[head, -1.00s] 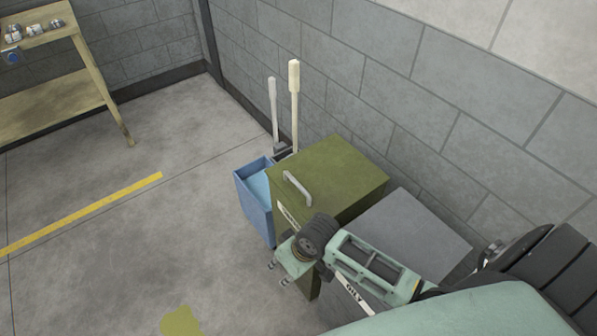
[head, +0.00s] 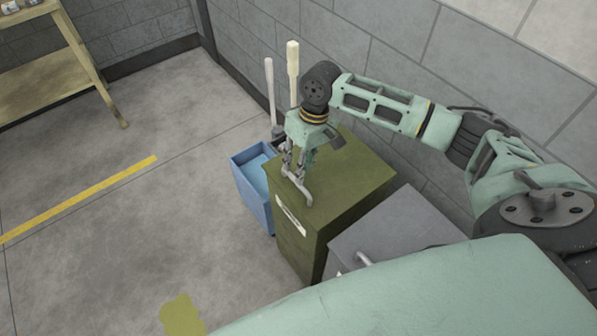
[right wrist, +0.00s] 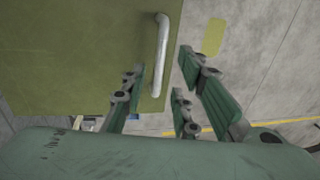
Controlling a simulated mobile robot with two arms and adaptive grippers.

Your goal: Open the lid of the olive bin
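The olive bin (head: 345,195) stands by the wall with its lid shut. A pale bar handle (right wrist: 163,45) is at the lid's front edge; in the head view my gripper partly covers it. My right gripper (head: 294,172) points down over the front of the lid at the handle. In the right wrist view its green fingers (right wrist: 162,80) are apart, one on each side of the line of the handle, with a gap to it. Whether a fingertip touches the handle I cannot tell. My left gripper is not in view.
A blue open bin (head: 252,190) stands close on the left of the olive bin, with two upright pale handles behind it. A grey bin (head: 385,235) stands close on the right. The block wall is behind. The floor in front is clear.

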